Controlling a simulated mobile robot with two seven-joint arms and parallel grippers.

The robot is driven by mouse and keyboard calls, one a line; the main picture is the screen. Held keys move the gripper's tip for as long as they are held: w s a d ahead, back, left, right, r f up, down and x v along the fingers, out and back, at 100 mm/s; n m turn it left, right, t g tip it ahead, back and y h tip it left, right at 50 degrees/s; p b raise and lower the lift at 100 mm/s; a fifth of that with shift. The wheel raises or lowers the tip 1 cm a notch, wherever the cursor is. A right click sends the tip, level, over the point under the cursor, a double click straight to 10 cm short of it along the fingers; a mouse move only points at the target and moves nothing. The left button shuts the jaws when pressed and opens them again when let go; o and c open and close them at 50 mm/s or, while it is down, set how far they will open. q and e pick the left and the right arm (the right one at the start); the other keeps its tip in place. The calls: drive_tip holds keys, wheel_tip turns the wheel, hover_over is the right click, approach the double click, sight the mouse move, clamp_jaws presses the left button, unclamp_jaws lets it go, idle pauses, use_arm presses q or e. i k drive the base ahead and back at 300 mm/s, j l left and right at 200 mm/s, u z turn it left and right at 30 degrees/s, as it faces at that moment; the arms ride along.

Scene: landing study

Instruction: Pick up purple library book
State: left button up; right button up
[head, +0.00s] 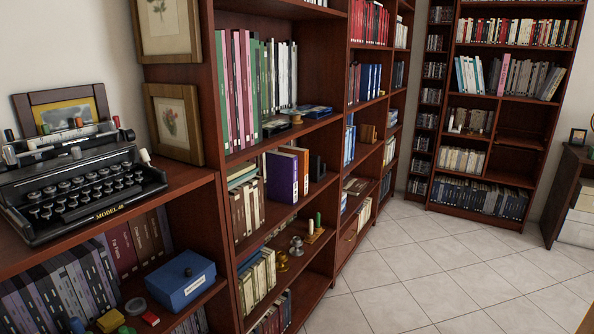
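A purple book (281,177) stands upright on a middle shelf of the dark red-brown bookcase (207,200), its broad side and spine facing out. An orange-brown book (299,163) stands close beside it on the right. A row of cream and brown books (246,209) stands to its left on the same shelf. More dark purple-grey books (62,290) fill the low shelf at the bottom left. Neither of my grippers is in view.
A black typewriter (77,185) sits on the lower cabinet top at left, with a blue box (181,279) on the shelf below. Pale tiled floor (430,270) lies open at right. Another bookcase (505,115) stands at the back, a dark desk (565,190) at the right edge.

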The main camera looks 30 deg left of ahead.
sight(281, 168)
drive_tip(key=i+l+u, duration=0.1)
drive_tip(key=i+u, duration=0.35)
drive_tip(key=i+l+u, duration=0.3)
drive_tip(key=i+u, duration=0.15)
drive_tip(key=i+l+u, duration=0.25)
drive_tip(key=u, duration=0.25)
drive_tip(key=i+l+u, duration=0.25)
drive_tip(key=u, duration=0.2)
drive_tip(key=i+l+u, duration=0.1)
drive_tip(key=l+u, duration=0.4)
drive_tip(key=i+l+u, duration=0.1)
drive_tip(key=l+u, duration=0.35)
